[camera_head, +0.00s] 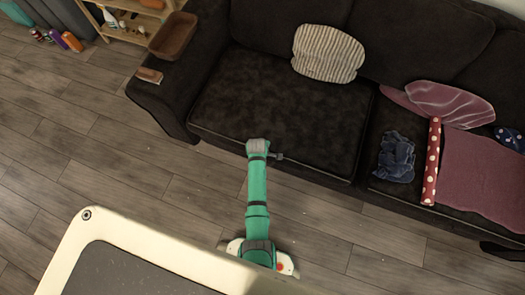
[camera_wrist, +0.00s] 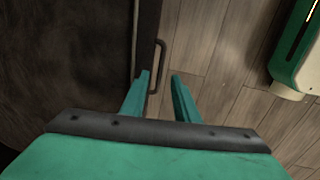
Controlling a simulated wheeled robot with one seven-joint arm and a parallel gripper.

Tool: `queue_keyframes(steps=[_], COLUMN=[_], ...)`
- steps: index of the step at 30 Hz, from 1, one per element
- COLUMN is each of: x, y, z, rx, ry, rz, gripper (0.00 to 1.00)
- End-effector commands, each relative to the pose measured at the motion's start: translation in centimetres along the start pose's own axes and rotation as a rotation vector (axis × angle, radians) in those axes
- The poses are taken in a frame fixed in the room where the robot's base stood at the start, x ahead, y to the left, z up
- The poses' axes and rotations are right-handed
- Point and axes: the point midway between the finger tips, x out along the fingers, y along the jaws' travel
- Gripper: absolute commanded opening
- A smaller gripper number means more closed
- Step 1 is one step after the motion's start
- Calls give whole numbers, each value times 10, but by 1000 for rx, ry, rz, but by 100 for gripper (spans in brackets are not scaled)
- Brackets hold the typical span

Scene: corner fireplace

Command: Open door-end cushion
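The dark left seat cushion (camera_head: 270,105) of the sofa lies flat and level in the head view. In the wrist view, the sofa's dark top (camera_wrist: 65,60) fills the left side. A thin dark bar handle (camera_wrist: 162,62) stands out from its front edge there. My gripper (camera_wrist: 160,76) is open, with its two teal fingers apart. The lower end of the handle shows between the fingertips; I cannot tell whether they touch it. In the head view my arm reaches to the sofa's front edge, and the fingers are not clear.
A striped pillow (camera_head: 327,53) leans at the back of the cushion. A wooden tray (camera_head: 173,36) sits on the left armrest. The right seat holds a blue cloth (camera_head: 396,157), a red dotted roll (camera_head: 432,160) and a pink blanket (camera_head: 485,170). The wood floor (camera_head: 95,130) at left is clear.

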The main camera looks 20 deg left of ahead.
Motion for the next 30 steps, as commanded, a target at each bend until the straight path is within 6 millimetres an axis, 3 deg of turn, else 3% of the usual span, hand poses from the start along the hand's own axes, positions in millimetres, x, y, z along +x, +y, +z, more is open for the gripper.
queue_keyframes(steps=[6, 12, 25, 29, 30], x=[33, 50, 56, 56, 56], y=[-1, 0, 0, 0, 0], z=[0, 0, 0, 0, 0], rx=[0, 0, 1, 1, 1], ry=[-1, 0, 1, 1, 1], rz=[-2, 0, 1, 1, 1], gripper=[28, 28, 28, 0, 0])
